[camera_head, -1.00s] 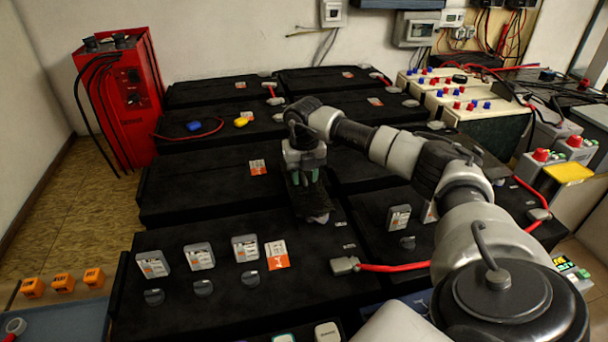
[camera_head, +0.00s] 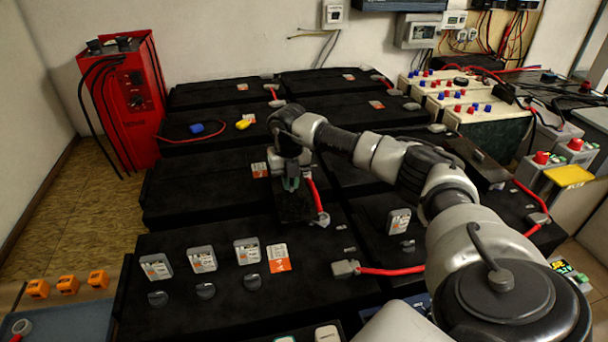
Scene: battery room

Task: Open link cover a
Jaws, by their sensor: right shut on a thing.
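My right gripper (camera_head: 290,184) is shut on a dark, flat link cover (camera_head: 295,208) among the black battery blocks in the middle of the view. The cover is black on black, so its edges and any hinge are hard to make out. Just right of it a red link cable (camera_head: 313,192) shows, ending in a grey terminal (camera_head: 321,220). The cable's far end is hidden behind my gripper and arm. My left gripper is not in view.
A red charger (camera_head: 122,105) stands at the back left. A second red cable (camera_head: 392,271) lies to the front right. My right arm spans the right side.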

